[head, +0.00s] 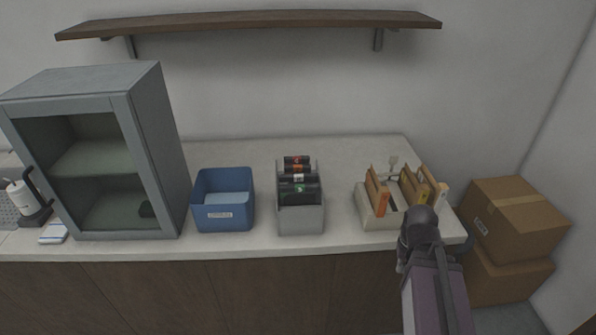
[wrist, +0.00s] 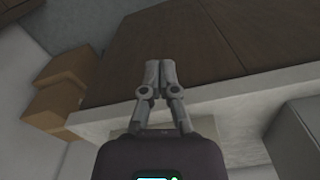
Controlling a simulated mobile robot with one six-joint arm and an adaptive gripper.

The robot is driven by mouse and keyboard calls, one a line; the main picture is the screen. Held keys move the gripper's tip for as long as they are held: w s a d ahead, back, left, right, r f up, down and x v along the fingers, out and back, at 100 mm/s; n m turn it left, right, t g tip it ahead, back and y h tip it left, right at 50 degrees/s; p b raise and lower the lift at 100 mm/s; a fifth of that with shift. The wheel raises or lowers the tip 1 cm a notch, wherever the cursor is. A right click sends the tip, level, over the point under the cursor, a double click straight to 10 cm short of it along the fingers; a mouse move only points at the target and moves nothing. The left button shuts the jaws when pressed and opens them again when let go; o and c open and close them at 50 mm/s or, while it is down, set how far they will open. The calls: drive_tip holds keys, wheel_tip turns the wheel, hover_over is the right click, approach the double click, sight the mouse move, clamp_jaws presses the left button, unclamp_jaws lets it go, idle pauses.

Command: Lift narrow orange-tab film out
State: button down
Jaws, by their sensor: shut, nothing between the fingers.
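A cream box (head: 373,214) stands at the right end of the counter and holds several upright brown pieces with coloured tabs. An orange tab (head: 383,204) shows at the front of the leftmost brown piece (head: 373,185). A yellow tab (head: 422,193) and a pale tab (head: 441,194) show to its right. I cannot tell which film is the narrow one. My gripper (wrist: 161,72) is shut and empty in the wrist view, with cabinet fronts beyond its fingertips. In the head view my arm covers the box's front right corner, and the fingertips are hidden.
A grey bin (head: 301,218) with dark packs and a blue bin (head: 223,214) stand left of the cream box. A glass-fronted cabinet (head: 158,150) is further left. Cardboard boxes (head: 515,220) stand beyond the counter's right end. A shelf (head: 250,22) hangs above.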

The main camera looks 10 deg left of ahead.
drive_tip(key=c, duration=0.9)
unclamp_jaws()
drive_tip(key=shift+o, duration=0.7)
drive_tip(key=shift+w+a+r, duration=0.15)
drive_tip(key=shift+w+r, duration=0.1)
drive_tip(key=n+p, duration=2.1)
drive_tip(key=p, duration=0.1)
approach(298, 171)
drive_tip(key=shift+w+a+r, duration=0.1)
drive_tip(key=shift+w+r, duration=0.3)
drive_tip(key=shift+w, duration=0.05)
drive_tip(key=shift+f, duration=0.25)
wheel_tip(298, 171, down, 13)
drive_tip(key=b, duration=1.3)
drive_tip(key=shift+f+b, duration=0.2)
drive_tip(key=shift+b, duration=0.2)
